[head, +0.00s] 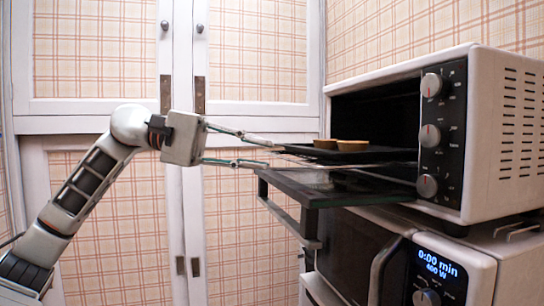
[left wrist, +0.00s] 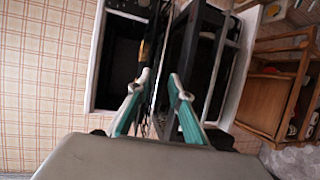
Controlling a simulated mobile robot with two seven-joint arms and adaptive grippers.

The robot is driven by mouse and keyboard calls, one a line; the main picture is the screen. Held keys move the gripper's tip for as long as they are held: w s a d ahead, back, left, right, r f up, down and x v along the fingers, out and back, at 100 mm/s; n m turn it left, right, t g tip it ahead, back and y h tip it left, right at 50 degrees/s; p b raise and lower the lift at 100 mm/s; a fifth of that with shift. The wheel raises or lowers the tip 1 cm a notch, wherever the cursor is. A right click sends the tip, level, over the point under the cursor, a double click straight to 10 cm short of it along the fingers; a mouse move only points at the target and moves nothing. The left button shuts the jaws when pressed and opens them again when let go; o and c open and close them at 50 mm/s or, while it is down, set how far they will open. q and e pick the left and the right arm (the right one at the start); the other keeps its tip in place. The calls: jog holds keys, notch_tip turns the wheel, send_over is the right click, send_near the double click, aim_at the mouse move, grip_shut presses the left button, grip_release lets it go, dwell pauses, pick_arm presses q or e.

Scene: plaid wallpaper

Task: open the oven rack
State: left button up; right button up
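The white toaster oven (head: 495,130) is at the right of the head view, its glass door (head: 335,187) folded down. The oven rack (head: 335,164) juts out above the door and carries a dark tray (head: 365,155). My left gripper (head: 276,157) is level with the rack's outer front edge, pointing at it from the left. In the left wrist view its two fingers (left wrist: 159,80) are apart, with a thin rack or tray edge (left wrist: 157,60) seen between them; contact cannot be told. My right gripper is not in view.
Two small brown food pieces (head: 340,144) sit on the tray. A microwave (head: 365,250) stands below the oven. White cabinet doors with plaid panels (head: 250,60) are behind. In the left wrist view, a wooden shelf unit (left wrist: 280,85) stands at the right.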

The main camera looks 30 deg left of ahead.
pick_arm(q)
jog(key=v, duration=0.8)
jog(key=shift+a, duration=0.2)
jog(key=shift+s+r, duration=0.1)
